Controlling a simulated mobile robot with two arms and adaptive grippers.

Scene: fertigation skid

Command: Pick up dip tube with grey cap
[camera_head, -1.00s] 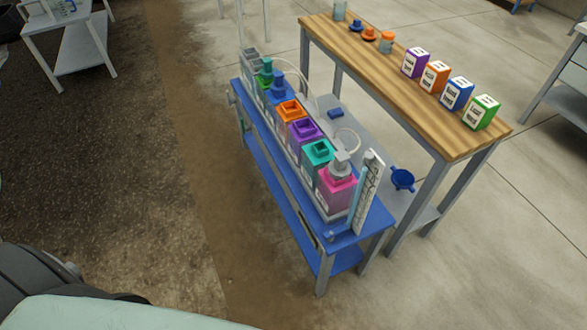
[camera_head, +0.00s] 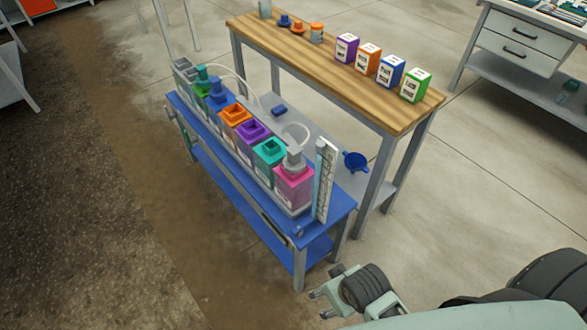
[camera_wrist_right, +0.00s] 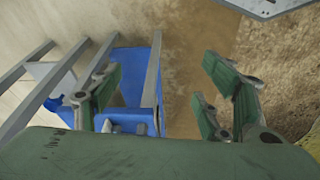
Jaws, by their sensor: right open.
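The grey cap (camera_head: 294,157) of the dip tube sits on the pink tank (camera_head: 294,187) at the near end of the blue skid. A pale hose loops up behind the cap; any tube inside the tank is hidden. My right gripper (camera_head: 318,302) is at the bottom of the head view, in front of the skid's near end and apart from it. In the right wrist view the right gripper (camera_wrist_right: 163,95) is open, with nothing between its fingers. My left gripper is not in view.
The blue skid (camera_head: 272,222) holds a row of tanks with coloured tops. A white upright gauge board (camera_head: 325,182) stands beside the pink tank. Behind is a wooden bench (camera_head: 330,75) with several coloured boxes. The floor (camera_head: 500,190) at the right is open.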

